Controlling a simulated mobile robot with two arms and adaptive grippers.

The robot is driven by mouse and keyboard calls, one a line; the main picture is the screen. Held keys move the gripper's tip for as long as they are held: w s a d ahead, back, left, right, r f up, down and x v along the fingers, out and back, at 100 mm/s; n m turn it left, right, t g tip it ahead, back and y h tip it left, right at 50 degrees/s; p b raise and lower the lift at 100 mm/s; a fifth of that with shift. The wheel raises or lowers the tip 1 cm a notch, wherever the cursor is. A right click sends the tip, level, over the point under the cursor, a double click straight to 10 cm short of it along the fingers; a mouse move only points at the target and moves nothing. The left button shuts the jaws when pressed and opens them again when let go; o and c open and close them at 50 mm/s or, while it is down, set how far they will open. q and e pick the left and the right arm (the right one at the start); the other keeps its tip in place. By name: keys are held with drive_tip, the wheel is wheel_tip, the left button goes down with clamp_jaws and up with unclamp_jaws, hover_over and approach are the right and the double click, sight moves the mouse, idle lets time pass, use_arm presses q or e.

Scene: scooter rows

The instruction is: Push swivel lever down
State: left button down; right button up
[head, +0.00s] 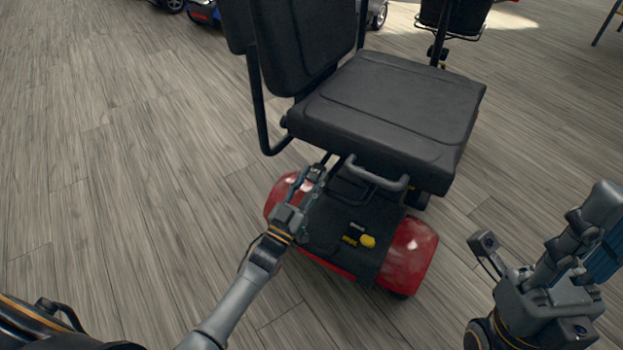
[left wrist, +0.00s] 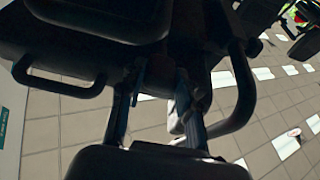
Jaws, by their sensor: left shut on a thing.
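A mobility scooter's black seat (head: 395,105) stands over a red rear body (head: 408,258) in the head view. My left gripper (head: 318,172) reaches under the seat's near left edge, beside a grey curved bar (head: 376,176). It is shut on the swivel lever, a thin dark part under the seat that is mostly hidden by the fingers. In the left wrist view the fingers (left wrist: 158,110) point up into the dark underside of the seat, and the lever's outline is hard to make out. My right arm is at the lower right, away from the scooter; its fingertips do not show clearly.
The scooter's black backrest (head: 300,45) and a bent black armrest tube (head: 262,115) rise left of the seat. Other scooters stand at the back. The wood-look floor (head: 120,180) is clear to the left.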

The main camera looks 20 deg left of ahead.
use_arm(q)
drive_tip(key=c, duration=1.1)
unclamp_jaws()
drive_tip(key=shift+f, duration=0.45)
drive_tip(key=shift+o, duration=0.9)
drive_tip(key=shift+r, duration=0.15)
drive_tip(key=v, duration=1.2)
drive_tip(key=shift+r, duration=0.1)
